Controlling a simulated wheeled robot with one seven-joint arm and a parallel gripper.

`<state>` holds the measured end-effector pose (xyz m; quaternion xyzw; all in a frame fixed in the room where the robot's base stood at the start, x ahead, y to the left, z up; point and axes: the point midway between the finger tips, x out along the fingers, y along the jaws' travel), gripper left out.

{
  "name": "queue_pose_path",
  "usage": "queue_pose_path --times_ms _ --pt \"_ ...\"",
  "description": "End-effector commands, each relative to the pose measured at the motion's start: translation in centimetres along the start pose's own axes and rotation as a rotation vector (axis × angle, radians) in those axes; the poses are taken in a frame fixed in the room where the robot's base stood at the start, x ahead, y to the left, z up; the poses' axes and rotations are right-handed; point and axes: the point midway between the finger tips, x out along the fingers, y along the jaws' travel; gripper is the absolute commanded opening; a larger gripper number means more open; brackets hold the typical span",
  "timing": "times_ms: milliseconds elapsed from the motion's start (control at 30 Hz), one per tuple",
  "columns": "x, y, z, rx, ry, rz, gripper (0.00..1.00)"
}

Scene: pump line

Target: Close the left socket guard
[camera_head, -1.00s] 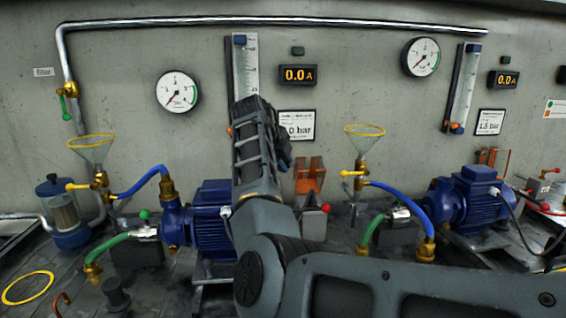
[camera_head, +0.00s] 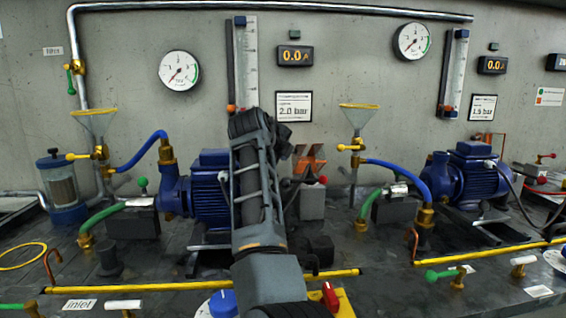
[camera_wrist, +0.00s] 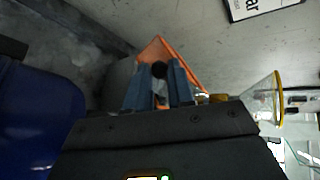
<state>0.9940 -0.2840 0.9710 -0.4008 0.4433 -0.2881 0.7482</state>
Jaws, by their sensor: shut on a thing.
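The left socket guard (camera_head: 305,158) is an orange piece above a grey box (camera_head: 312,203), right of the left blue pump (camera_head: 210,195). My arm partly covers it in the head view. In the wrist view the orange guard (camera_wrist: 188,60) fills the space just beyond my gripper (camera_wrist: 158,75) and looks slanted. A round dark knob shows between the two blue-grey fingers, which are shut on the guard. My gripper's fingertips are not clear in the head view. I cannot tell how far the guard is from closed.
A second blue pump (camera_head: 465,180) and another orange guard (camera_head: 483,142) stand at right. Glass funnels (camera_head: 359,119), blue and green hoses and a yellow rail (camera_head: 155,285) lie around my arm. The grey wall carries gauges (camera_head: 178,70) and a sign (camera_head: 293,106).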

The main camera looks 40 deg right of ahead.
Motion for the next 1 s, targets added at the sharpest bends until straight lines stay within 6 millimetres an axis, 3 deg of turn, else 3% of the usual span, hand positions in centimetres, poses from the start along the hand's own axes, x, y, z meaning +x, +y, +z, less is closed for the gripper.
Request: queue_pose_path --times_ms 733,767,1000 --pt "0.21 0.48 -0.09 0.030 -0.036 -0.061 0.00" --pt "0.21 0.48 -0.09 0.030 -0.036 -0.061 0.23" --pt "0.24 0.47 -0.11 0.031 -0.036 -0.060 0.46"
